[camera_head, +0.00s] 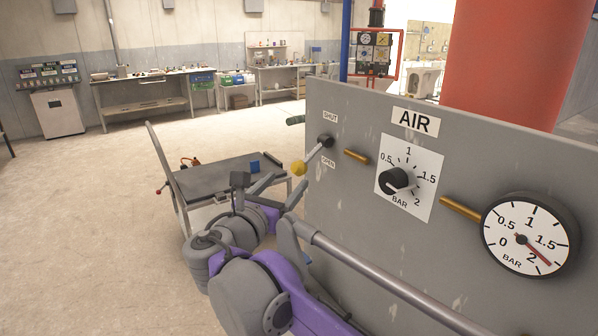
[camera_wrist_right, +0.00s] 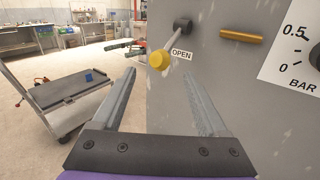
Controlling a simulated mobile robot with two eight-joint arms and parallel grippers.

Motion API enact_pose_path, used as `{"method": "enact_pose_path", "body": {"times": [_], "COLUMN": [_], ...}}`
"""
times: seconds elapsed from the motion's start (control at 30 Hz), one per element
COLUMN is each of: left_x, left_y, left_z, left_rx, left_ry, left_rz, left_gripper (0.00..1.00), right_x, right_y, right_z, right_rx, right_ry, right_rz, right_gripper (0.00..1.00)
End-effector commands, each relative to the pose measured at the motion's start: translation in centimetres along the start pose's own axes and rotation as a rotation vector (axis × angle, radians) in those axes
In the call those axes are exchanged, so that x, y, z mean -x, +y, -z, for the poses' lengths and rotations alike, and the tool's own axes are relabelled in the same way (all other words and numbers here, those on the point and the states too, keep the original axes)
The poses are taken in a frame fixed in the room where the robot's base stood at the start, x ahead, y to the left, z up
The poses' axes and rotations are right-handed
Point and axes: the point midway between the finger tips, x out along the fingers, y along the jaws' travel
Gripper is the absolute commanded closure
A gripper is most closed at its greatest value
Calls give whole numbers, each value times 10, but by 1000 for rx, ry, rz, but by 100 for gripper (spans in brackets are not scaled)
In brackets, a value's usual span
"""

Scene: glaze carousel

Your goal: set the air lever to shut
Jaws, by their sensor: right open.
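The air lever (camera_head: 312,155) is a pale rod with a yellow ball knob, on a dark pivot on the grey AIR panel (camera_head: 350,215). It slants down and left from its pivot, its knob near the OPEN label (camera_head: 328,162). The SHUT label (camera_head: 330,116) is above the pivot. My right gripper (camera_head: 283,182) is open and empty, just below and left of the knob. In the right wrist view, the yellow knob (camera_wrist_right: 158,60) shows between and beyond the open fingertips (camera_wrist_right: 159,72), apparently not touched. My left gripper is not in view.
The panel also bears a black pressure dial (camera_head: 396,181), a round gauge (camera_head: 528,236) and brass pipes (camera_head: 462,208). A grey rail (camera_head: 375,270) runs along its front. A cart (camera_head: 212,180) stands at left. A dark green object (camera_head: 295,120) sticks out beside the panel. Open floor lies left.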

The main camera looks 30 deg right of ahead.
Motion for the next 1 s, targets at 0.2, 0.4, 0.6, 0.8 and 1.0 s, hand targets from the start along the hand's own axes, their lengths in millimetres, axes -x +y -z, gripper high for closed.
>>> {"method": "enact_pose_path", "body": {"times": [0.2, 0.4, 0.6, 0.8, 1.0], "left_x": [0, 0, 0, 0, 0], "left_y": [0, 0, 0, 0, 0], "left_z": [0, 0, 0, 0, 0], "left_rx": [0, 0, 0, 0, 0], "left_ry": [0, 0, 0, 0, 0], "left_rz": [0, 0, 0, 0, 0], "left_gripper": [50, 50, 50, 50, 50], "right_x": [-45, -72, -82, -82, -82], "right_y": [-1, -1, -1, -1, -1], "right_z": [0, 1, 1, 1, 1], "right_rx": [0, -3, -3, -3, -3], "right_ry": [1, 2, 2, 2, 2], "right_rz": [6, 3, 1, 1, 1], "right_gripper": [24, 24, 24, 24, 55]}}
